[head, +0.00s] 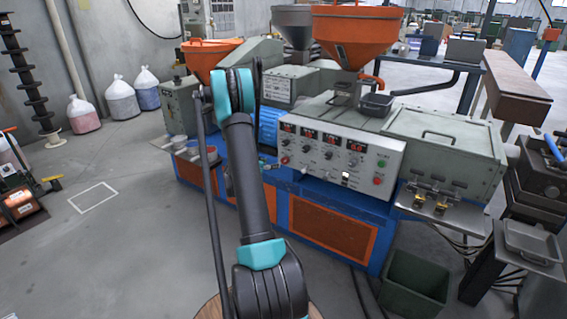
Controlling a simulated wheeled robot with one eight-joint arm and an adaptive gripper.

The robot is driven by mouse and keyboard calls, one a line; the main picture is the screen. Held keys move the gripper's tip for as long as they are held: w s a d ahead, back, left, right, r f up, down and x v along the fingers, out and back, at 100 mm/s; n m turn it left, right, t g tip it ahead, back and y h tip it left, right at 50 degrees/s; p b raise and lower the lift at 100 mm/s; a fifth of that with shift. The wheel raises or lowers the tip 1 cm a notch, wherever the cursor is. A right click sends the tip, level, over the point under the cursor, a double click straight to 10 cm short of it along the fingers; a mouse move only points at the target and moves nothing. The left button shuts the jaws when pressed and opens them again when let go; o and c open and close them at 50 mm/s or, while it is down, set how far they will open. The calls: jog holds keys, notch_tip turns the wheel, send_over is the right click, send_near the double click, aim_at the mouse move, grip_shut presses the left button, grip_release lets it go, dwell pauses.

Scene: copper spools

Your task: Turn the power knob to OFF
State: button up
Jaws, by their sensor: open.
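The control panel (337,148) is a pale sloped face on the front of an orange and blue machine. It carries a row of red digital displays (308,134) with several dark knobs (328,155) below. At its right end are a green button or knob (381,164) and a red one (377,181). A small white switch plate (345,176) sits near the lower edge. The labels are too small to read, so I cannot tell which is the power knob or its setting. My arm rises left of the panel; my gripper is not visible, perhaps hidden behind the arm.
An orange hopper (353,27) stands above the panel. A metal shelf with brass fittings (441,201) juts out at right. A dark green bin (416,281) stands on the floor before the machine. Sacks (121,100) stand by the left wall.

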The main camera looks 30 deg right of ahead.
aim_at(284, 161)
jog(key=x, duration=1.3)
jog(key=shift+w, duration=0.15)
jog(key=shift+c, duration=0.6)
jog(key=c, duration=1)
jog(key=shift+c, duration=0.2)
